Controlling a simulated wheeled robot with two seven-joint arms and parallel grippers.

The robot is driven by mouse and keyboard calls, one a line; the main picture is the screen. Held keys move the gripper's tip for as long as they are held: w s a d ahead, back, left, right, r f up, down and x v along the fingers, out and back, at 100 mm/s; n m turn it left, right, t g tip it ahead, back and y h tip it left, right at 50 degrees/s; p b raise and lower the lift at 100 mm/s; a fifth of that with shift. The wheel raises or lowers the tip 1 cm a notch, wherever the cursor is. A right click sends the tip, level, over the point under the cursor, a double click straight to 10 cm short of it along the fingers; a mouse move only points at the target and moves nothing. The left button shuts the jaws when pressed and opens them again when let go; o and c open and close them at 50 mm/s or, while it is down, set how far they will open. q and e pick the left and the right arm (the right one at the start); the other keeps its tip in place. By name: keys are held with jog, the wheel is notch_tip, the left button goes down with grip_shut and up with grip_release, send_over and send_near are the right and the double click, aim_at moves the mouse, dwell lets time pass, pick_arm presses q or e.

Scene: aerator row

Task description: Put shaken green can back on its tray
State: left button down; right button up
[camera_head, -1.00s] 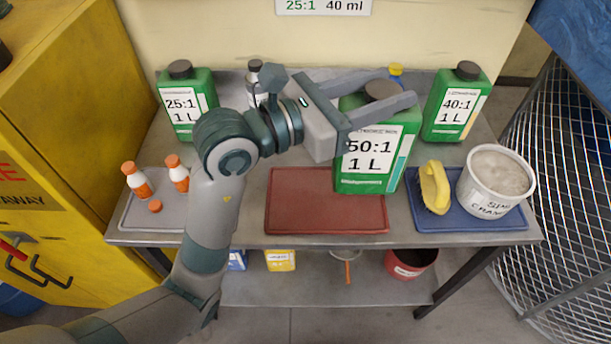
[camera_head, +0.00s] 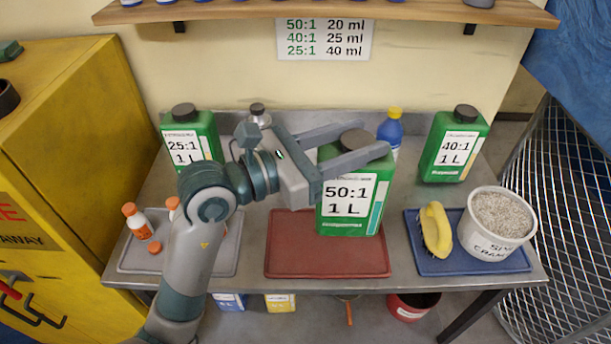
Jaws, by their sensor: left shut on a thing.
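The green can labelled 50:1 1 L (camera_head: 350,209) is upright, held by my left gripper (camera_head: 351,154). The two fingers close around its upper part, below the dark cap. The can overlaps the right part of the red tray (camera_head: 300,258) in the picture. Its base shows above the tray's front rim, and I cannot tell whether it touches the tray. Two more green cans stand at the back, one labelled 25:1 (camera_head: 190,137) on the left and one labelled 40:1 (camera_head: 453,145) on the right. My right gripper is not in view.
A grey tray (camera_head: 215,262) with small orange-capped bottles lies left of the red tray. A blue tray (camera_head: 465,265) on the right holds a yellow brush (camera_head: 436,229) and a white tub (camera_head: 496,225). A blue bottle (camera_head: 390,131) stands behind the can. A wooden shelf (camera_head: 330,13) hangs above.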

pick_arm(q)
jog(key=w+a+f+p, duration=0.1)
jog(key=a+f, duration=0.3)
jog(key=a, duration=0.4)
jog(key=shift+w+f, duration=0.35)
jog(key=shift+w, duration=0.05)
notch_tip(320, 180, down, 4)
jog(key=shift+r+p, duration=0.1)
jog(key=shift+p, duration=0.3)
jog(key=shift+f, duration=0.25)
jog(key=c, duration=1)
grip_release()
